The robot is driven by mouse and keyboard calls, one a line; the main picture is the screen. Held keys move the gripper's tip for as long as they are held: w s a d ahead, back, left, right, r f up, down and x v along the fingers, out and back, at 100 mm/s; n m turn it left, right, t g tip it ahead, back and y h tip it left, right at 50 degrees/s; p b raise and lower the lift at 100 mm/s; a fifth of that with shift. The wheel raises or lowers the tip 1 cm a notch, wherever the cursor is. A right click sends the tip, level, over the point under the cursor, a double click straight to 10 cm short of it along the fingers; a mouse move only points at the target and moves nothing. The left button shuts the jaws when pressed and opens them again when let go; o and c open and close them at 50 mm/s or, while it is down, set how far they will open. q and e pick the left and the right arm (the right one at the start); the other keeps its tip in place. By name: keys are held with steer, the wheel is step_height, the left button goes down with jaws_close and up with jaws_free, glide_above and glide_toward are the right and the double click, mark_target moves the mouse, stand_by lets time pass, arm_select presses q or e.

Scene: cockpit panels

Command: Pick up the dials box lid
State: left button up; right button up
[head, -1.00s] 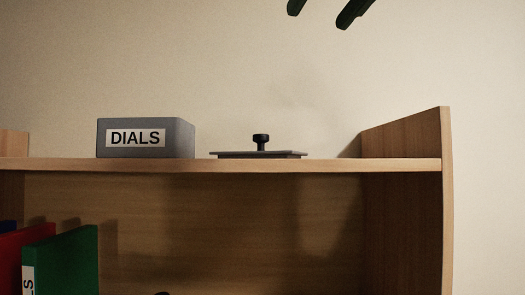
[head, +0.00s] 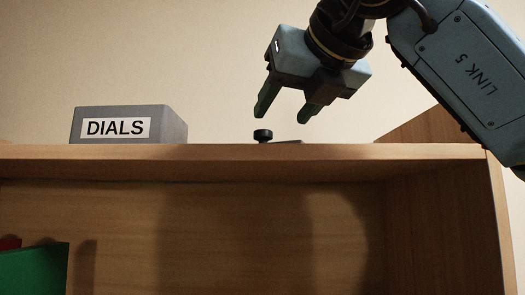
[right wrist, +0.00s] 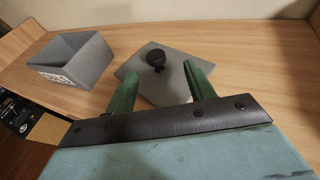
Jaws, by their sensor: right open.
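The dials box lid is a flat grey plate with a black knob, lying on the shelf top. In the head view its knob (head: 263,136) shows just above the shelf edge and most of the plate is hidden. My right gripper (head: 282,117) is open and empty, above and beside the knob. My left gripper is not in view.
The wooden shelf top (head: 330,151) is clear around the box and lid. A raised side panel (head: 425,126) stands at the right end, behind my right arm. Green (head: 35,270) and red binders stand on the lower shelf at left. A wall is behind.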

mark_target(265, 130)
steer(key=shift+w+a+f, duration=0.15)
steer(key=shift+w, duration=0.4)
steer(key=shift+w+a+f+p, duration=0.15)
steer(key=shift+w+a+p, duration=0.2)
steer(key=shift+w+a, duration=0.05)
steer(key=p+x, duration=0.1)
steer(key=x, duration=0.3)
steer(key=shift+a, duration=0.2)
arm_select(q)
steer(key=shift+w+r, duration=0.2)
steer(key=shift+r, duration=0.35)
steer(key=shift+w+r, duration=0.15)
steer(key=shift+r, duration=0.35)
arm_select(e)
steer(key=shift+s+d, duration=0.1)
steer(key=shift+c, duration=0.2)
steer(key=shift+c, duration=1.1)
steer(key=c, duration=0.8)
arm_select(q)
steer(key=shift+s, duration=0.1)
